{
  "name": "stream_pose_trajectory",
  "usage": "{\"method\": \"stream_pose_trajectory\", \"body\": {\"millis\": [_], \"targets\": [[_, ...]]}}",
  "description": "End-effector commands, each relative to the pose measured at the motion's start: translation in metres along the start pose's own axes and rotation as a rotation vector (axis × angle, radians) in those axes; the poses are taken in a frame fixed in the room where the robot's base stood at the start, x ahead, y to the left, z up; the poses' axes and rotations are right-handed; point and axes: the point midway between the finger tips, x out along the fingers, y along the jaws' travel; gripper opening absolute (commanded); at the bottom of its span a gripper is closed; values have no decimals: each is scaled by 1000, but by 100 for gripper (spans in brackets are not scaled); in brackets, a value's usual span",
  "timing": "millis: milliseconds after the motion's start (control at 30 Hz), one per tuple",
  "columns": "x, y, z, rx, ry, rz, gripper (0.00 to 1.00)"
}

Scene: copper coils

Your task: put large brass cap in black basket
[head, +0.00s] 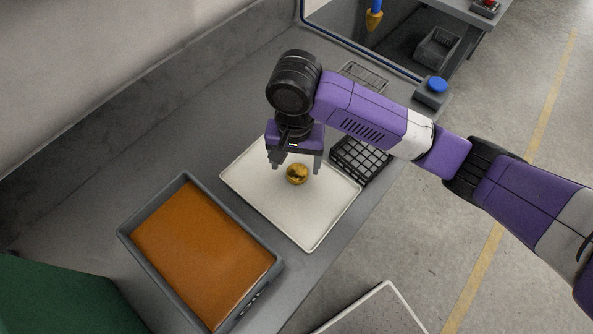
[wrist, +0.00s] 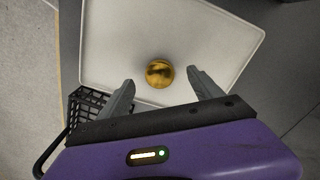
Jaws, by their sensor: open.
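The large brass cap (head: 297,174) is a round, shiny gold piece lying on a white tray (head: 312,238). It also shows in the wrist view (wrist: 159,73), ahead of and between the fingertips. My gripper (head: 296,167) is open and empty above the tray, with its fingers spread on either side of the cap in the wrist view (wrist: 164,84). The black basket (head: 362,160) is a wire-grid basket just right of the tray, partly hidden by my arm. The basket shows at the lower left of the wrist view (wrist: 88,103).
A grey bin with an orange-brown content (head: 200,255) stands at the front left of the grey bench. A wire rack (head: 365,75) and a box with a blue button (head: 435,88) are at the back. Another pale tray (head: 375,312) shows at the bottom edge.

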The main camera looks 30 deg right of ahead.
Motion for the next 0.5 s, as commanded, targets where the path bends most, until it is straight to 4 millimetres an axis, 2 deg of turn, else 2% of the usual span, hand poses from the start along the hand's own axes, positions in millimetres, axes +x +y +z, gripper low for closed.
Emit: {"method": "stream_pose_trajectory", "body": {"millis": [300, 500], "targets": [[40, 3, -6, -1, 1, 1, 75], [46, 3, -7, -1, 2, 0, 75]]}}
